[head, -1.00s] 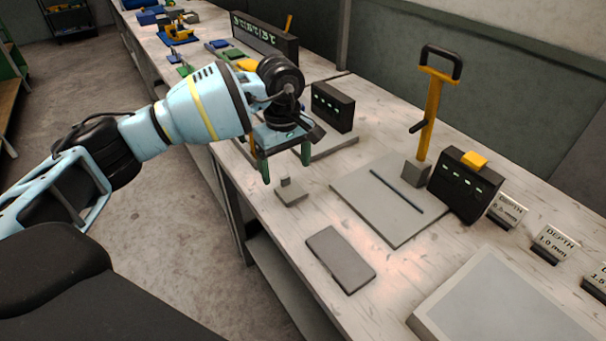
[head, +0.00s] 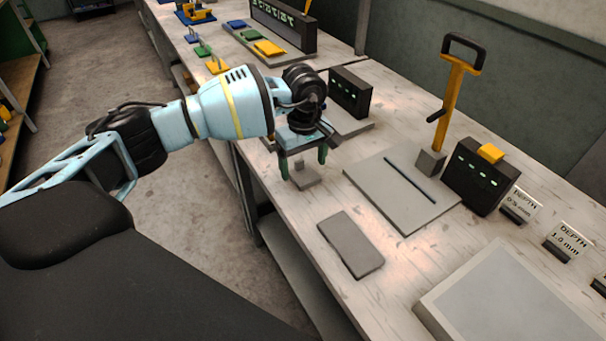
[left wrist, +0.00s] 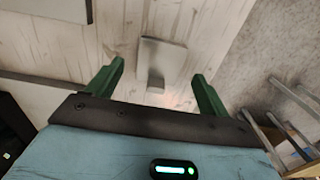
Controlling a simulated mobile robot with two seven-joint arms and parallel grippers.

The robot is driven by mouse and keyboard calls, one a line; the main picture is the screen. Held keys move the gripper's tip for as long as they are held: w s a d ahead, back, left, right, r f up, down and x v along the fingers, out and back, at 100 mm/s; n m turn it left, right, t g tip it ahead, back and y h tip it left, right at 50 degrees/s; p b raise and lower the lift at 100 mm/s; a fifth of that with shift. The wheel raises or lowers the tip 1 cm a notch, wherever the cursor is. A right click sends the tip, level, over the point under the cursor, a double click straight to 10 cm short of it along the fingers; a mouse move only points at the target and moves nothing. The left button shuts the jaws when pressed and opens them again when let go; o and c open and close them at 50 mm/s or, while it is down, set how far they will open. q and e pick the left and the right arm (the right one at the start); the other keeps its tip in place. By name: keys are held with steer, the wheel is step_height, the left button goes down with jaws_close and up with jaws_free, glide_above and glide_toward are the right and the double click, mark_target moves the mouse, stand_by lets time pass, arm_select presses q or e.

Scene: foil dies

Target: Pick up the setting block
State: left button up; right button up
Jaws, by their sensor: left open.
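The setting block (head: 306,184) is a small grey flat plate with a short upright post, near the bench's front edge. My left gripper (head: 304,166) points down over it, open, with its two green fingers apart. The fingers partly cover the block in the head view. In the left wrist view the block (left wrist: 163,58) shows between and just beyond the fingers of the left gripper (left wrist: 158,75), with its post toward me. Nothing is held, and I cannot tell how far the fingertips are above the block. My right gripper is not in view.
A grey slab (head: 350,244) lies nearer on the bench. To the right are a plate with a dark rod (head: 385,205), a yellow-handled lever (head: 452,100), a dark display box (head: 475,178) and depth signs (head: 567,240). Another dark box (head: 350,92) stands behind the gripper.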

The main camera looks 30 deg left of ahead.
mark_target(304, 173)
arm_select(q)
steer(key=shift+f, duration=1.2)
steer(key=shift+w+r, duration=0.1)
steer(key=c, duration=1.3)
